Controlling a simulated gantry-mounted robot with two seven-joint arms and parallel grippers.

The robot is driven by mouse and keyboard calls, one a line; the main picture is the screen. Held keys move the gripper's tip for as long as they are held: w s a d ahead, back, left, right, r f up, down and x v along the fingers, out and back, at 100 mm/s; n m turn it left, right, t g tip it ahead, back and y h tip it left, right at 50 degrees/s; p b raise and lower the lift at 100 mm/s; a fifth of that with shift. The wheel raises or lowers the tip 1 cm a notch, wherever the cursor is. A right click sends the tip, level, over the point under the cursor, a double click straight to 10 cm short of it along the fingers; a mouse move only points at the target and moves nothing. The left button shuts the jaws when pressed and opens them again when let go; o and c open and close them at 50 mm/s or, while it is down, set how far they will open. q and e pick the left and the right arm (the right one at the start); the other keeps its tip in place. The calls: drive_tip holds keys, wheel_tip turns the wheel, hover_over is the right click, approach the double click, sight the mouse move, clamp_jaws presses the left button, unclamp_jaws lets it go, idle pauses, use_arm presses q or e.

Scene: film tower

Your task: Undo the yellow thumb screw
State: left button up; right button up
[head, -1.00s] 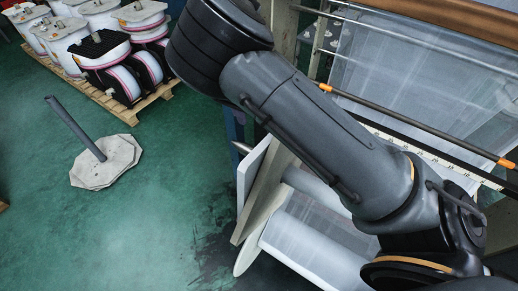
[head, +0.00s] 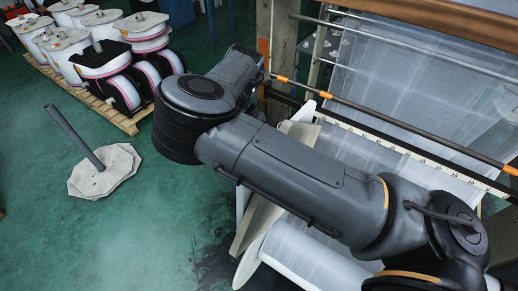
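I cannot make out a yellow thumb screw in the head view. An arm of mine enters from the lower right and reaches across the machine to the upper middle. Its far end is beside a pale upright post (head: 283,48) of the film machine. No gripper fingers can be made out at that end. The arm hides part of the machine's left side. No arm comes in from the left, and my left gripper is out of view.
A dark rod (head: 395,128) with orange end pieces crosses the clear film sheet (head: 420,75), above a ruler strip (head: 415,152). A white film roll (head: 312,252) lies below. Spools stand on a pallet (head: 128,122) at upper left. A pole's slab base (head: 105,172) stands on open green floor.

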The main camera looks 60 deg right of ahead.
drive_tip(key=shift+s+f, duration=0.1)
drive_tip(key=shift+f, duration=0.1)
clamp_jaws()
idle(0.3)
drive_tip(key=shift+n, duration=0.3)
drive_tip(key=shift+a+n+h, duration=0.15)
drive_tip(key=shift+n+h, duration=0.45)
drive_tip(key=shift+n, duration=0.75)
drive_tip(key=shift+a+n+h, duration=0.15)
drive_tip(key=shift+n+h, duration=0.45)
drive_tip(key=shift+n, duration=0.75)
unclamp_jaws()
